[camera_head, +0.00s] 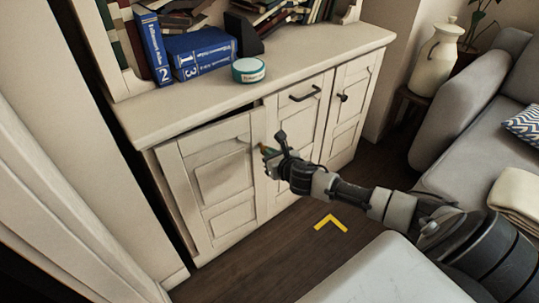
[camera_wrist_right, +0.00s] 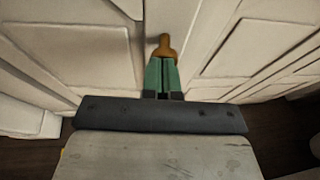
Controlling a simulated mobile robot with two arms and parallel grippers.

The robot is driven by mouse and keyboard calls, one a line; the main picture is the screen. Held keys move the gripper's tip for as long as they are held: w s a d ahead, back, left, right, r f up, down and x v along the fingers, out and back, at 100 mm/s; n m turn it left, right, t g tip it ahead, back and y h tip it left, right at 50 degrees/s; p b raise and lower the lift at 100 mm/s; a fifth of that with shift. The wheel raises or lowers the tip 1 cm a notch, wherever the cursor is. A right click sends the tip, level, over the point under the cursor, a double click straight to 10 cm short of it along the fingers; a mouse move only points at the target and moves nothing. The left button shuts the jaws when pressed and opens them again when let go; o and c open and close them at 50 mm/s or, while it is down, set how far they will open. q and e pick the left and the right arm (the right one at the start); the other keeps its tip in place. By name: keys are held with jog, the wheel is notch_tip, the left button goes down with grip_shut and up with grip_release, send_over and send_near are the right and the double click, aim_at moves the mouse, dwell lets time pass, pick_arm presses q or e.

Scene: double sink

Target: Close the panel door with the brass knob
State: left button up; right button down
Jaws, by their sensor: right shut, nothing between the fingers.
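The white panel door (camera_head: 212,168) at the left end of the cabinet stands slightly ajar, with a dark gap along its top edge. My right gripper (camera_head: 267,150) is at this door's right edge, in front of the cabinet, and hides part of the door edge. In the right wrist view, my right gripper's green fingers (camera_wrist_right: 162,76) are shut together and empty. The brass knob (camera_wrist_right: 165,45) shows just beyond their tips; I cannot tell whether they touch it. My left gripper is not in view.
The cabinet top (camera_head: 300,63) holds blue books (camera_head: 203,50) and a round teal tin (camera_head: 248,70). The other cabinet doors have a dark handle (camera_head: 305,94) and a dark knob (camera_head: 342,98). A grey sofa (camera_head: 480,110) stands at the right. Dark floor lies in front.

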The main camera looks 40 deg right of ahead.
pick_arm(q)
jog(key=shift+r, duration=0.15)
pick_arm(e)
jog(key=shift+w, duration=0.35)
